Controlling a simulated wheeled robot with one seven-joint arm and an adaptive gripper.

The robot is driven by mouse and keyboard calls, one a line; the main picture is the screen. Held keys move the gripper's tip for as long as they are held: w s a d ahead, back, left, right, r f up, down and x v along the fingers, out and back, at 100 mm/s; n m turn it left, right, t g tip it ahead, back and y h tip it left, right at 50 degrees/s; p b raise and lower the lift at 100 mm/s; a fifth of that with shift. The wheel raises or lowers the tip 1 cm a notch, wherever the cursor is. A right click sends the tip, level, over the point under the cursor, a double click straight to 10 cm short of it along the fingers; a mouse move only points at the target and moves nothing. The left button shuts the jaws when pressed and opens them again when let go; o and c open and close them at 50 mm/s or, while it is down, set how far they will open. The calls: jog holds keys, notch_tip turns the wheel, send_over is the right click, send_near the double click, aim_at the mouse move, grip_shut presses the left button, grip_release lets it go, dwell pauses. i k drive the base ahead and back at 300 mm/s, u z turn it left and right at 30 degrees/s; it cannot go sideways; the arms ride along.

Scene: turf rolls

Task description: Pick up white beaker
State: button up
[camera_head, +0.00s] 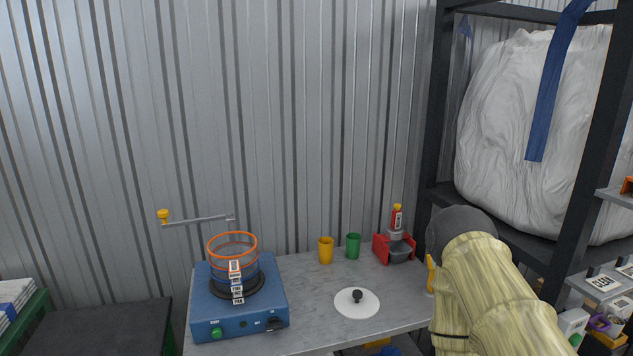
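I see no white beaker in this view; part of the bench is hidden behind my arm. A yellow cup (326,251) and a green cup (353,246) stand upright near the back of the grey bench (310,291). A flat white disc with a black knob (352,306) lies at the bench's front. My arm, in a beige sleeve with a dark grey joint, covers the bench's right end. My gripper is not visible. A narrow orange-yellow item (431,273) shows at the arm's left edge; I cannot tell what it is.
A blue machine (240,308) carries a stack of orange-rimmed sieves (232,248) at left. A red stand with a grey bowl (396,249) sits near the arm. A dark rack (439,110) with a large white bag (530,125) stands right. The bench's middle is mostly clear.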

aim_at(617, 323)
jog(key=z, duration=1.7)
jog(key=k, duration=0.45)
jog(key=u, duration=0.25)
jog(key=i, duration=2.15)
jog(key=z, duration=0.4)
